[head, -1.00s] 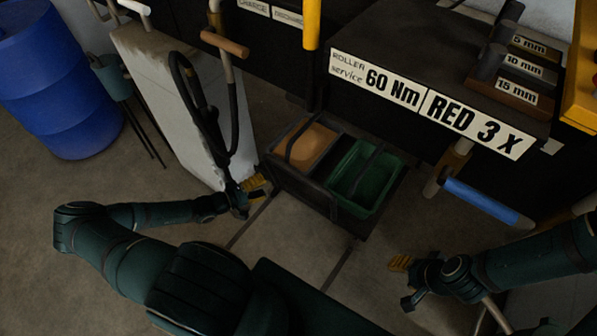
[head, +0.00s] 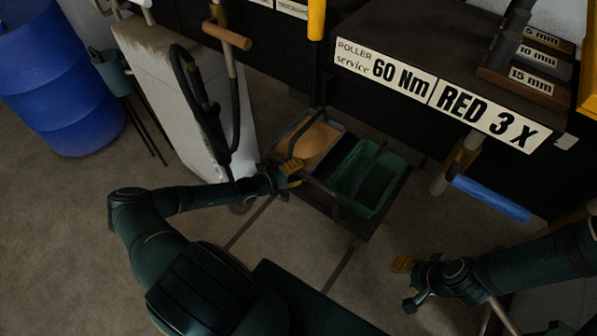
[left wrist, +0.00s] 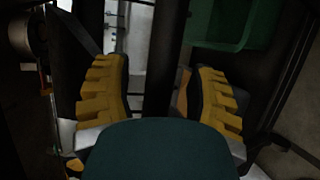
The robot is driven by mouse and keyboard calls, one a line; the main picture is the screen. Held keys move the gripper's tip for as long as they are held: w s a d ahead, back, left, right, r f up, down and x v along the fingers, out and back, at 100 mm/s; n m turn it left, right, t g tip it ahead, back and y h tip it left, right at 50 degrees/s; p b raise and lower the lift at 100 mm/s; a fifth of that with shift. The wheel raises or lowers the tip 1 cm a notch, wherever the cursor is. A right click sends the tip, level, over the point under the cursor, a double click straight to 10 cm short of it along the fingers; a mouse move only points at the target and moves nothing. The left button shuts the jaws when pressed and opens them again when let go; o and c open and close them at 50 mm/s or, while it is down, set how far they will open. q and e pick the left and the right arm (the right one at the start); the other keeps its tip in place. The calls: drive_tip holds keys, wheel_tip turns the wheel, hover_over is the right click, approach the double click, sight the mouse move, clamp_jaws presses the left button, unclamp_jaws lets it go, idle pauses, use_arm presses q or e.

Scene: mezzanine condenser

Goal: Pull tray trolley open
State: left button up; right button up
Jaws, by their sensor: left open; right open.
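The tray trolley (head: 371,230) is a low dark frame on the floor under the bench. It holds a tan tray (head: 314,142) on the left and a green tray (head: 366,178) on the right. A dark handle bar (head: 321,190) runs along its near side. My left gripper (head: 291,172) is open at the bar's left end, in front of the tan tray. In the left wrist view a dark bar (left wrist: 163,60) lies between its yellow fingers (left wrist: 160,95), with gaps on both sides; the green tray (left wrist: 232,22) shows beyond. My right gripper (head: 405,282) is open and empty above the floor.
A pale panel (head: 160,90) with a black hose stands left of the trolley. A blue barrel (head: 60,80) is at the far left. A blue-gripped handle (head: 490,197) juts out on the right. The floor in front of the trolley is clear.

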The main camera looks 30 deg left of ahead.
use_arm(q)
clamp_jaws()
